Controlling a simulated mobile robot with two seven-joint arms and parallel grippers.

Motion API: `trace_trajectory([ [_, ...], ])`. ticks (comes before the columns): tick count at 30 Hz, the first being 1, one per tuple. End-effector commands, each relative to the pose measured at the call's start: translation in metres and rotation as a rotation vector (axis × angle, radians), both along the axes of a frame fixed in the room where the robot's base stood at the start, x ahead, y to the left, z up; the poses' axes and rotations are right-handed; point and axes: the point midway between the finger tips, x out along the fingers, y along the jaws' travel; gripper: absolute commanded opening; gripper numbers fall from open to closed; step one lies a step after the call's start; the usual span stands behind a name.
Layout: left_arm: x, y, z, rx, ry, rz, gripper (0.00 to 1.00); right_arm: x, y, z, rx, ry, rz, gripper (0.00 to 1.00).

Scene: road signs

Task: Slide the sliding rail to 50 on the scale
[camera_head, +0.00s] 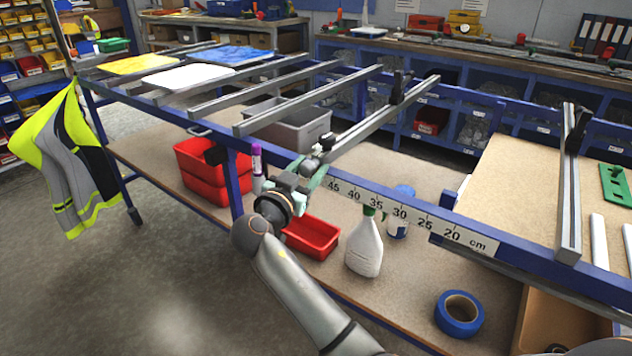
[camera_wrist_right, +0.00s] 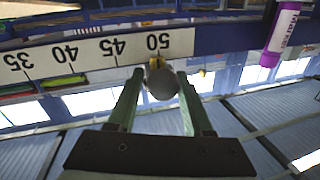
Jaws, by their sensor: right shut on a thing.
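The sliding rail (camera_head: 372,125) is a grey metal bar lying across the blue frame, with a black clamp near its far end. My right gripper (camera_head: 306,178) is at the rail's near end, shut on its round dark knob (camera_wrist_right: 161,82), which sits between the two green fingers (camera_wrist_right: 157,100) in the wrist view. The white scale (camera_head: 420,217) runs along the frame's front edge; marks from 20 to 45 show in the head view. In the wrist view the scale (camera_wrist_right: 100,50) appears upside down, and the knob is in line with the 50. My left gripper is not in view.
Other fixed-looking bars (camera_head: 300,98) cross the frame to the left. A second rail (camera_head: 570,190) with a black clamp stands at the right. A purple-capped marker (camera_head: 257,160), a spray bottle (camera_head: 365,247) and red bins (camera_head: 312,238) are on the shelf below.

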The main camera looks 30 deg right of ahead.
Motion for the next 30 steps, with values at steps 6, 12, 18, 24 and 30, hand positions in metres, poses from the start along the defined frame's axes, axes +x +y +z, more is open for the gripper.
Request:
trace_trajectory([
  [6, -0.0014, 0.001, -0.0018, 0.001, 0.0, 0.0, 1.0, 0.0046, 0.0028, 0.0025, -0.002, -0.006, 0.008, 0.0],
  [12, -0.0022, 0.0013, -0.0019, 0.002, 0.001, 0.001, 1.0, 0.0045, 0.0028, 0.0029, -0.003, -0.006, 0.008, 0.0],
  [18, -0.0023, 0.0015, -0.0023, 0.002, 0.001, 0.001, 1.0, 0.0042, 0.0025, 0.0025, -0.003, -0.005, 0.006, 0.64],
  [24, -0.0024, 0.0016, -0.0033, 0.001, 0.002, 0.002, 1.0, 0.0037, 0.0019, 0.0011, -0.002, -0.001, 0.004, 0.74],
  [30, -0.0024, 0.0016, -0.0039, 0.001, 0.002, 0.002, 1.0, 0.0036, 0.0012, 0.0003, -0.002, 0.0, 0.002, 0.74],
])
